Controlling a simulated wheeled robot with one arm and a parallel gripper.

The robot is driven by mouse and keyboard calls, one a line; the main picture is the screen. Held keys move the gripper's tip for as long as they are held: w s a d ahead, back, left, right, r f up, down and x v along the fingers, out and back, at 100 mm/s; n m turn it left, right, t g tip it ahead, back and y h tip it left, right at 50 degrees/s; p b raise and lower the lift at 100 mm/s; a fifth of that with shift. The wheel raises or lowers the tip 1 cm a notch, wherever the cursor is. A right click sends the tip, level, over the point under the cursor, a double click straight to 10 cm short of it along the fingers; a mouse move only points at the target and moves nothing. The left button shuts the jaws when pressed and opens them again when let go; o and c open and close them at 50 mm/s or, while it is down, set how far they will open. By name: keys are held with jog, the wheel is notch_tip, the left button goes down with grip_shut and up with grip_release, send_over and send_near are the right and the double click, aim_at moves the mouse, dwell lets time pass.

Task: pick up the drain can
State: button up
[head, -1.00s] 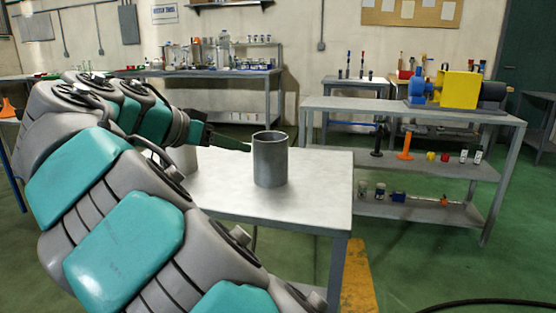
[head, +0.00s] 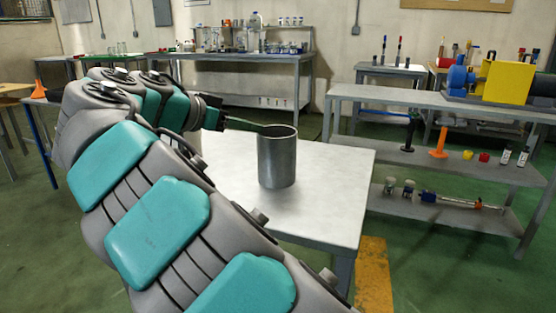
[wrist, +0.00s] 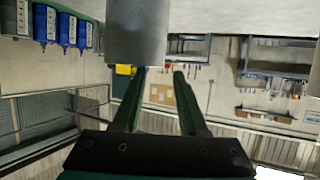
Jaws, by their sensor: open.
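The drain can (head: 277,163) is a grey metal open-topped cylinder, upright on a pale-topped table (head: 325,183) in the head view. My gripper (head: 261,127) comes from the left at rim height, with its green finger overlapping the can's upper left rim. Whether it touches is unclear. In the wrist view my gripper (wrist: 160,73) has its two green fingers apart with nothing between them. The can (wrist: 137,32) hangs into the top of that view, ahead of the left finger and off-centre from the gap. The far finger is hidden in the head view.
Another grey cylinder, partly hidden by my arm, stands left of the can. A grey shelf bench (head: 440,100) with a yellow machine (head: 505,80) is at the right. A bench with glassware (head: 250,55) is at the back. The table is clear right of the can.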

aim_at(270, 130)
jog(key=x, duration=0.4)
jog(key=shift+w+p, duration=0.2)
jog(key=shift+p, duration=0.15)
jog(key=shift+c, duration=0.4)
grip_shut()
jog(key=shift+f, duration=0.1)
dwell(0.5)
